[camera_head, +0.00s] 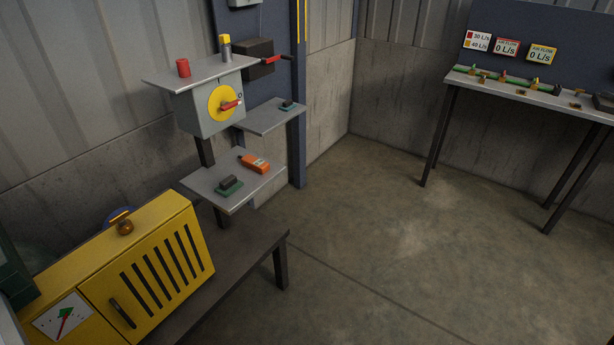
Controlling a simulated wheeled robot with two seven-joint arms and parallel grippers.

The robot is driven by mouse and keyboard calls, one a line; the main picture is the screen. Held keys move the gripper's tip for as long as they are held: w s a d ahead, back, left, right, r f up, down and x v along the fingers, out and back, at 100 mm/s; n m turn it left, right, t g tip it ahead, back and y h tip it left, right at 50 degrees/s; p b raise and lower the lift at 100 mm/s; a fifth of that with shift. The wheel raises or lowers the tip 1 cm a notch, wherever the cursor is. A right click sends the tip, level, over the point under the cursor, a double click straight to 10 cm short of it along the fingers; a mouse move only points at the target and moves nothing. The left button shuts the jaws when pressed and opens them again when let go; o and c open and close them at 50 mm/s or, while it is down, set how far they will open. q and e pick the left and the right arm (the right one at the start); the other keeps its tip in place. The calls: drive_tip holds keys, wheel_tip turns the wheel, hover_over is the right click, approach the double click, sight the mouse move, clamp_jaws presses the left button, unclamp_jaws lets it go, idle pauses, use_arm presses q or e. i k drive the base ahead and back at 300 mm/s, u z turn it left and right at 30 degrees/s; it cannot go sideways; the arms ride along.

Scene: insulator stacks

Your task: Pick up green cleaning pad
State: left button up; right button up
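A green pad (232,190) with a dark block-shaped handle lies flat on the lower grey shelf (232,206), left of the picture's middle. An orange handheld device (255,163) lies behind it and to the right on the same shelf, apart from it. A similar pad with a dark top and a bluish base (288,107) lies on a smaller, higher shelf (262,118). Neither of my grippers is in view, so I cannot see their state.
A grey box with a yellow dial and red handle (222,104) stands above the shelf. A yellow slatted cabinet (195,232) sits on a dark bench (262,247) at front left. A table (540,97) stands at back right. The middle floor is clear.

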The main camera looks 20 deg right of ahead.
sight(228, 187)
drive_tip(key=z, duration=0.65)
drive_tip(key=k, duration=0.55)
drive_tip(key=z, duration=1.25)
drive_tip(key=i, duration=1.5)
drive_tip(key=u, duration=1.05)
drive_tip(key=i, duration=0.85)
drive_tip(key=u, duration=0.85)
